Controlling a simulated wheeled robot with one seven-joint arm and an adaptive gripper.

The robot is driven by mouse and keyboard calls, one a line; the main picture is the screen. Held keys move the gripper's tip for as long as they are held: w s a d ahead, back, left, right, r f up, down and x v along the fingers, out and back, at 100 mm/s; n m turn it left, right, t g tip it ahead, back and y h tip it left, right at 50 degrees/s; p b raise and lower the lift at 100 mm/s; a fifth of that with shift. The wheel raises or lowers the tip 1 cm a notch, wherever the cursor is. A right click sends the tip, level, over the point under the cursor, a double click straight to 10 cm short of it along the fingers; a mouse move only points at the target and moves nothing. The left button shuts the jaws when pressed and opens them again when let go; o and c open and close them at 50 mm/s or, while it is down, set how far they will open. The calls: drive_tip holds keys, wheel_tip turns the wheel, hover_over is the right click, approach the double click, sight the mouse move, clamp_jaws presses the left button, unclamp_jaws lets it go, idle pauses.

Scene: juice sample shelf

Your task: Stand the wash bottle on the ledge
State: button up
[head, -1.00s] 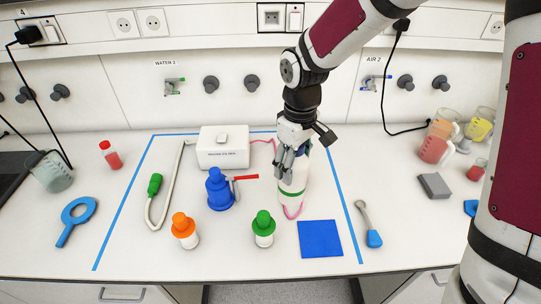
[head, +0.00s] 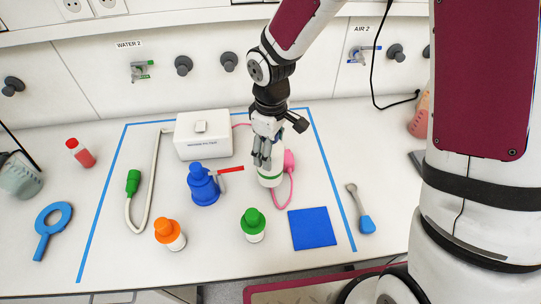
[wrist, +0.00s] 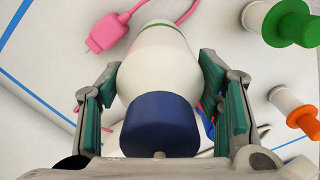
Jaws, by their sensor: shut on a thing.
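The wash bottle is a white bottle with a green band (head: 268,181) and a dark blue cap (wrist: 160,126). My gripper (head: 265,152) is shut on it near its upper part, and the fingers hide much of it in the head view. In the wrist view the bottle's white body (wrist: 160,65) lies between the two green finger pads, with the cap nearest the camera. I cannot tell whether its base touches the bench. A white ledge (head: 200,31) runs along the back wall above the taps.
A white box (head: 203,145), a blue bottle with a red spout (head: 203,188), an orange-capped bottle (head: 169,235), a green-capped bottle (head: 253,225) and a blue square (head: 312,229) stand or lie nearby. A pink connector (head: 289,160) with a cable is beside the bottle. Water (head: 141,72) and air taps (head: 360,54) project from the wall.

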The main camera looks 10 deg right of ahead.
drive_tip(key=shift+f, duration=1.55)
drive_tip(key=o, duration=1.5)
drive_tip(key=shift+o, duration=0.2)
wheel_tip(320, 180, up, 12)
drive_tip(key=shift+r+b, duration=0.15)
drive_tip(key=shift+b, duration=0.35)
